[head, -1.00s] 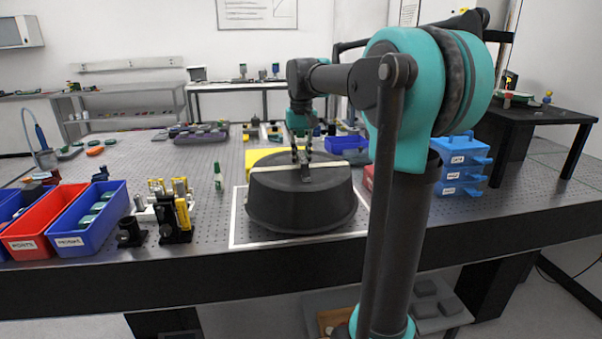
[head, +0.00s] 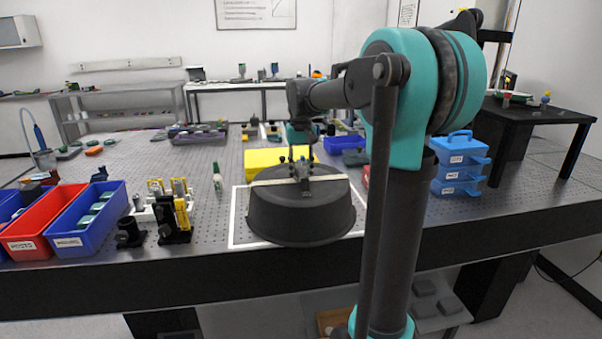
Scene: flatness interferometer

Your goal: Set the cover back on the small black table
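The cover (head: 300,218) is a large dark round tub shape with a pale strip across its top. It is over the white-outlined square on the perforated bench, and its lower front edge overlaps the front line. Whether it touches the bench is unclear. My gripper (head: 301,170) points down at the middle of the cover's top, with its fingers around the handle there. It looks shut on it, though the fingertips are small and dark. The small black table (head: 550,117) stands at the right, beyond my arm, with a few small items toward its back.
A blue drawer box (head: 458,165) stands at the bench's right side, between the cover and the small table. A yellow block (head: 262,158) is behind the cover. Blue and red bins (head: 40,232) and black-and-yellow holders (head: 174,222) are at left.

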